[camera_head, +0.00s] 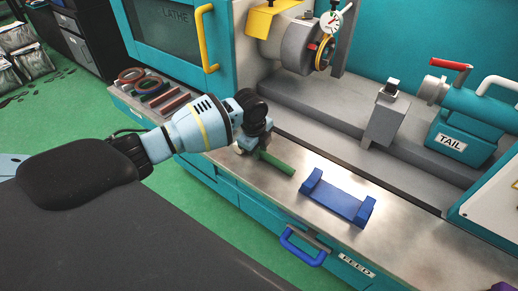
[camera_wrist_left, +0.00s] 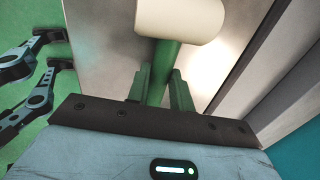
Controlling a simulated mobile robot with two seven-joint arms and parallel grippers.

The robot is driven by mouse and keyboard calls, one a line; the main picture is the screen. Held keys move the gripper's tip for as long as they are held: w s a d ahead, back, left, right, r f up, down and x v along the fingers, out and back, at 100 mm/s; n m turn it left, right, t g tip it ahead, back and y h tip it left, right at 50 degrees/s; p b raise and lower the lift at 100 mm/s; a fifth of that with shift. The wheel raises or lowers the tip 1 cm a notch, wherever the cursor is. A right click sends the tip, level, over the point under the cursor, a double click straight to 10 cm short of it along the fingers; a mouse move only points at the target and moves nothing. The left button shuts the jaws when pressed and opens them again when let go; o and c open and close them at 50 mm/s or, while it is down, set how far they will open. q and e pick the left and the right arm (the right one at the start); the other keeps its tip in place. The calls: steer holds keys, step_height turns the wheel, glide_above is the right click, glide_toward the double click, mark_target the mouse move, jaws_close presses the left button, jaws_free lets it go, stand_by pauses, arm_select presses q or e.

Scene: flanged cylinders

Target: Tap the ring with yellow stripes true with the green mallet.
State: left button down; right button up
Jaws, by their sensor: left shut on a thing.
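The ring with yellow stripes (camera_head: 325,53) sits at the face of the grey lathe chuck (camera_head: 297,47), partly edge-on and small; I cannot tell whether it is tilted. My left gripper (camera_head: 262,142) is shut on the handle of the green mallet (camera_head: 277,164), low over the metal bench top. In the left wrist view the green handle (camera_wrist_left: 161,70) stands between the fingers (camera_wrist_left: 160,92) and the pale mallet head (camera_wrist_left: 180,18) is beyond them. The gripper is well in front of the ring, apart from it.
An empty blue cradle (camera_head: 338,197) stands right of the mallet. A dial gauge (camera_head: 331,20) hangs close by the ring. A grey post (camera_head: 387,115) and the teal tailstock (camera_head: 462,120) stand to the right. Several rings and bars (camera_head: 150,88) lie at left.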

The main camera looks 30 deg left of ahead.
arm_select(q)
steer(key=c, duration=1.2)
jaws_free()
steer(key=shift+c, duration=0.2)
steer(key=shift+f+b, duration=0.3)
step_height(320, 180, up, 8)
steer(key=s, duration=0.1)
steer(key=shift+s+d+p, duration=0.2)
steer(key=shift+s+p, duration=0.15)
steer(key=shift+p, duration=0.05)
steer(key=shift+f, duration=0.1)
